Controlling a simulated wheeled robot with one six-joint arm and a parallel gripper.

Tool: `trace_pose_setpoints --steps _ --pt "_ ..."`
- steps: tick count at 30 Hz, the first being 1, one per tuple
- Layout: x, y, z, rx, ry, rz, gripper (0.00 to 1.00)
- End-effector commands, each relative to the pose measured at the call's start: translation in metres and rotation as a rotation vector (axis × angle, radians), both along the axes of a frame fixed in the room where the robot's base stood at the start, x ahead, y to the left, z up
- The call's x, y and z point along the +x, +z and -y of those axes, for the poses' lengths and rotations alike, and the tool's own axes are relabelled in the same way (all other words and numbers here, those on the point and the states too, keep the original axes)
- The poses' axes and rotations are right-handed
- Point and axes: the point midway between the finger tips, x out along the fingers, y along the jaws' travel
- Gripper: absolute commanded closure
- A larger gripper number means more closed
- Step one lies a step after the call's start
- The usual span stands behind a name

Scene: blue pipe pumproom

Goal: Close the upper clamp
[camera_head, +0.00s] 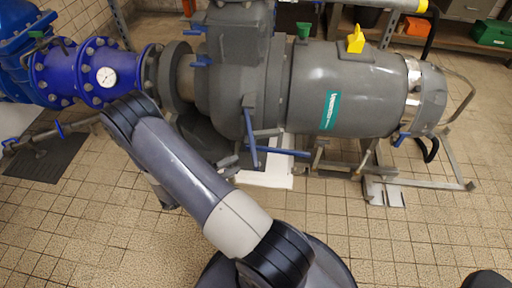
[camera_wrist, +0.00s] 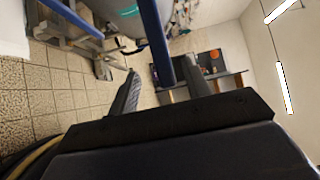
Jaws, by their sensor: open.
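A large grey pump body (camera_head: 340,90) lies across the head view. A long blue lever (camera_head: 250,137) stands nearly upright on its near side, and a second blue lever (camera_head: 282,151) lies nearly level just below. Smaller blue handles sit at the upper left (camera_head: 200,61) and right end (camera_head: 402,137). I cannot tell for sure which is the upper clamp. In the wrist view, my gripper (camera_wrist: 160,84) is open, with a blue bar (camera_wrist: 155,42) between its two fingers; contact is unclear. Another blue bar (camera_wrist: 72,18) is at the upper left. My arm largely hides the gripper in the head view.
Blue pipe flanges with a white gauge (camera_head: 106,76) are at the left. A metal frame (camera_head: 430,184) stands under the pump's right side. A shelf (camera_head: 470,55) with a green box (camera_head: 493,33) is at the back.

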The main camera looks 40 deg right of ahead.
Motion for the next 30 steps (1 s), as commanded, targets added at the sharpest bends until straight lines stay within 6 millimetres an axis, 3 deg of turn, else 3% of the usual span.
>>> trace_pose_setpoints --steps 16,21,30 --pt "-0.018 -0.001 0.085 0.002 -0.007 0.005 0.54" --pt "-0.02 0.0 0.098 0.002 -0.005 0.005 0.54" --pt "-0.02 0.0 0.101 0.002 -0.003 0.005 0.54"
